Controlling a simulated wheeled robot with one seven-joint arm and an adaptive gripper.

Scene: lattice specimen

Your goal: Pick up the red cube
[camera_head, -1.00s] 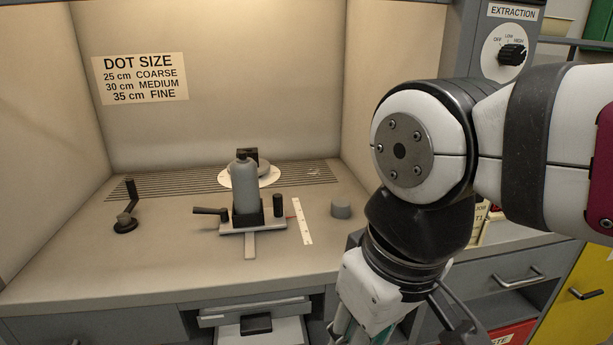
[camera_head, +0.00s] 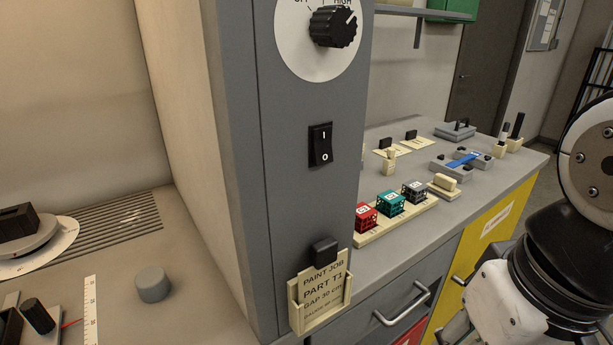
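The red cube (camera_head: 366,217) is a small lattice block with a white label. It sits at the left end of a cream tray (camera_head: 398,222) on the grey counter right of the booth post. A teal cube (camera_head: 391,203) and a dark grey cube (camera_head: 414,190) stand beside it in a row. My arm shows at the right edge, apart from the cubes. My gripper's fingers are outside the picture.
The booth's grey post (camera_head: 290,150) with a dial and switch stands left of the counter. A job card holder (camera_head: 320,290) hangs on it near the red cube. A drawer handle (camera_head: 402,305) sticks out below. Fixtures (camera_head: 462,163) stand farther back on the counter.

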